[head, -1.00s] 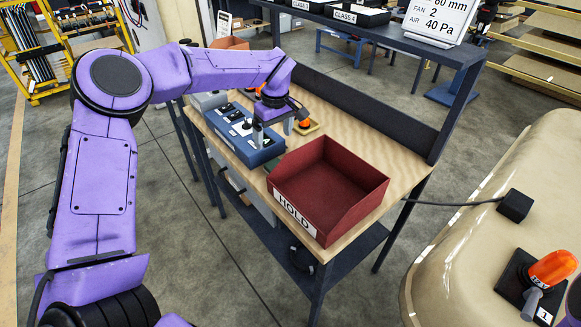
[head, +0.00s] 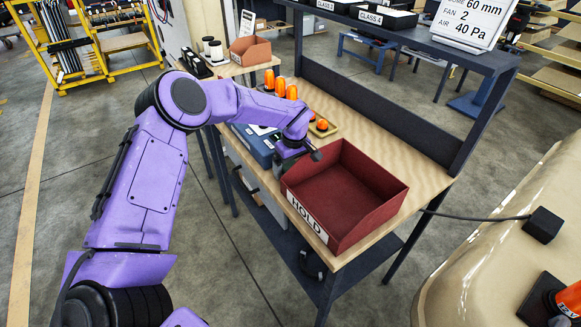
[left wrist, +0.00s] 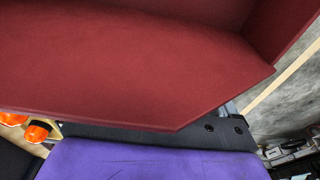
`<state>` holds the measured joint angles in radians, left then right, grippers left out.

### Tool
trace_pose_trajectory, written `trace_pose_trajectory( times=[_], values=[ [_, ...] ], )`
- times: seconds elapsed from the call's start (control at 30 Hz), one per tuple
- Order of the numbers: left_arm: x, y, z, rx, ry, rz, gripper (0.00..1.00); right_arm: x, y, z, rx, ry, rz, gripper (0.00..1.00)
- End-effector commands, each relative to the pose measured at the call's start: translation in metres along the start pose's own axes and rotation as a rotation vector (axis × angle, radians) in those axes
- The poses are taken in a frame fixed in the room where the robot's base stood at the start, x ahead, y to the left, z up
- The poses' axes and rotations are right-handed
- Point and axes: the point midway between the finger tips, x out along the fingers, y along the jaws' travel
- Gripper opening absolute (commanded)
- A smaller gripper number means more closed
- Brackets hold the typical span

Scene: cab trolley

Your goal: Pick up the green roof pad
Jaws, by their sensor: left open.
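The green roof pad is not visible in either current view; the spot between the blue box (head: 258,143) and the red HOLD bin (head: 362,209) is covered by my left wrist and gripper. My left gripper (head: 286,162) is open, pointing down at the bin's left end, close to its wall; its fingertips are mostly hidden. In the left wrist view the red bin's wall (left wrist: 130,65) fills most of the picture, and no pad shows. My right gripper is in neither view.
Several orange beacons (head: 291,91) stand on the workbench (head: 425,177) behind my wrist, one on a small yellow tray. A dark backboard (head: 375,113) closes the bench's far side. A brown bin (head: 250,50) sits farther back.

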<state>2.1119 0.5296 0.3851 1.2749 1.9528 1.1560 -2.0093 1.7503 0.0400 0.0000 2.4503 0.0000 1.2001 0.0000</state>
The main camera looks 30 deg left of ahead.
Motion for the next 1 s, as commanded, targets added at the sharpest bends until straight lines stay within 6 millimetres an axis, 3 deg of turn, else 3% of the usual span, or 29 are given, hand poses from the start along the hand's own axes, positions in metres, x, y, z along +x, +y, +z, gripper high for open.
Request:
trace_pose_trajectory(
  times=[0.2, 0.27, 0.43, 0.73, 1.0],
  values=[
    [0.002, 0.0, -0.001, -0.002, 0.0, 0.001, 0.94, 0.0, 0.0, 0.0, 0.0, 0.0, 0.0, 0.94],
    [0.002, -0.001, -0.001, -0.003, 0.0, 0.001, 0.77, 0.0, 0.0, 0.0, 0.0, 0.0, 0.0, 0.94],
    [0.002, -0.001, -0.001, -0.003, 0.0, 0.001, 0.22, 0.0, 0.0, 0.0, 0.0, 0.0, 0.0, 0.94],
    [-0.006, 0.0, -0.002, -0.003, 0.0, 0.003, 0.21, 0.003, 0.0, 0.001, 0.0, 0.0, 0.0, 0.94],
    [-0.068, 0.0, -0.01, -0.004, 0.0, 0.006, 0.21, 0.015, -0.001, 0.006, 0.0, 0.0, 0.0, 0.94]
  ],
)
